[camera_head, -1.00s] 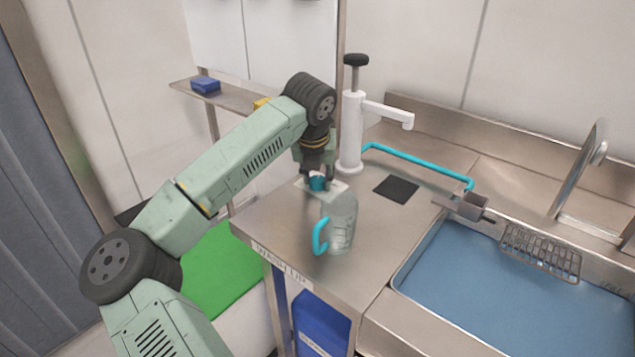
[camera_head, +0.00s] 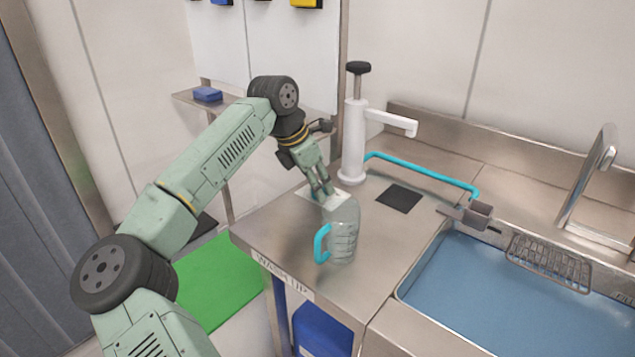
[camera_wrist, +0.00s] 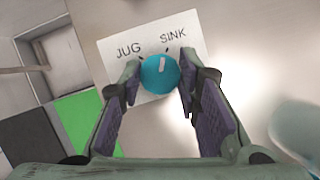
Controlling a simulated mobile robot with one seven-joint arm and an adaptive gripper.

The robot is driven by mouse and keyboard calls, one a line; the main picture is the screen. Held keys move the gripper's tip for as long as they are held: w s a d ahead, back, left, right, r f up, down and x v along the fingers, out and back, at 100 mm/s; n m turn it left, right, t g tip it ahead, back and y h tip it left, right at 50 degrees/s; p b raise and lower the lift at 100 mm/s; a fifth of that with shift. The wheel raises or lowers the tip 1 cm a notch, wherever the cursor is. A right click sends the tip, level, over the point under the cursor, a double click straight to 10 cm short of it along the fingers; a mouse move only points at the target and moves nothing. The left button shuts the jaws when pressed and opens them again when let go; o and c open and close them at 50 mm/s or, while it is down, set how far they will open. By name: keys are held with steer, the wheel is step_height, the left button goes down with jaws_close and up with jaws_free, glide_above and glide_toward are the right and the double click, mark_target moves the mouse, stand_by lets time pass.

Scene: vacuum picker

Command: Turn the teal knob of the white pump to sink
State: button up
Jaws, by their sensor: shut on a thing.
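The teal knob (camera_wrist: 160,74) sits on a white plate (camera_wrist: 120,50) marked JUG and SINK. Its pale pointer mark is tilted slightly right of upright in the wrist view, toward the SINK side. My gripper (camera_wrist: 160,84) is shut on the knob, one finger on each side. The white pump (camera_head: 353,140), with a black top and a side spout, stands on the steel counter behind the gripper. A teal hose (camera_head: 420,172) runs from it toward the sink.
A clear jug (camera_head: 343,235) with a teal handle stands just in front of the gripper. A black square (camera_head: 399,197) lies on the counter. The sink (camera_head: 500,300) with a wire rack (camera_head: 550,262) and tap (camera_head: 590,180) is at right.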

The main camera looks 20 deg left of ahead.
steer(key=shift+m, duration=0.6)
steer(key=shift+h, duration=0.3)
steer(key=o, duration=1.1)
steer(key=shift+o, duration=0.2)
steer(key=v, duration=1.2)
steer(key=shift+w+r, duration=0.15)
steer(key=shift+w, duration=0.1)
steer(key=shift+d+g, duration=0.1)
steer(key=shift+g, duration=0.2)
